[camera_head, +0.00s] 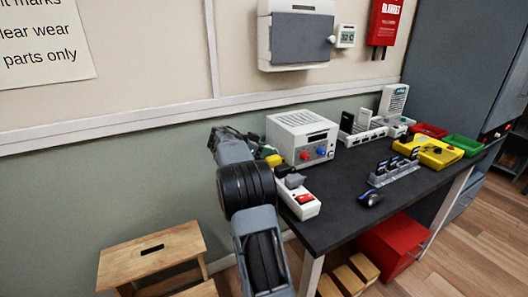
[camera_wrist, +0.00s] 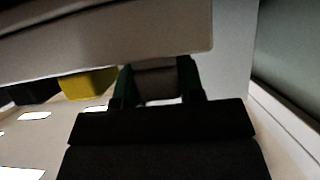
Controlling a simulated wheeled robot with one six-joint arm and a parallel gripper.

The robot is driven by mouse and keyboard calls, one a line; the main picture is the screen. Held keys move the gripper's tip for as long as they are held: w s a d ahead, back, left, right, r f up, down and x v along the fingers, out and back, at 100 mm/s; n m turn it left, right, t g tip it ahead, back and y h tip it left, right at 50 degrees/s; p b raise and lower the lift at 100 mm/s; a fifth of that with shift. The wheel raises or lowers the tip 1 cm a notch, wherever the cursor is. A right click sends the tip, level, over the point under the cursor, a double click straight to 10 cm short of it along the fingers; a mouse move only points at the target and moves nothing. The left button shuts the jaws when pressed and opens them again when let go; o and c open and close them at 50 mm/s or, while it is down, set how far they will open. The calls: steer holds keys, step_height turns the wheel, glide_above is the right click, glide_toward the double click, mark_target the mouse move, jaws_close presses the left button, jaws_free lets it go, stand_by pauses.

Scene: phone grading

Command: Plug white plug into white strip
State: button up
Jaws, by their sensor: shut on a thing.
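A white strip (camera_head: 303,207) with a red switch lies at the left end of the dark table. A grey block (camera_head: 294,180) and a darker one sit along it, with a yellow block (camera_head: 273,160) farther back. In the wrist view, my gripper (camera_wrist: 159,66) is shut on a small grey-looking block (camera_wrist: 157,85) between two green-edged fingers. The block is in shadow; I cannot tell its true colour or whether it touches the strip. The yellow block (camera_wrist: 90,84) shows to its left. In the head view, my arm hides most of the held block and fingers.
A pale box with red and blue knobs (camera_head: 300,138) stands close beside the strip. A large pale surface (camera_wrist: 100,35) fills the top of the wrist view. The wall is close behind.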

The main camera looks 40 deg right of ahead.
steer(key=shift+f, duration=0.4)
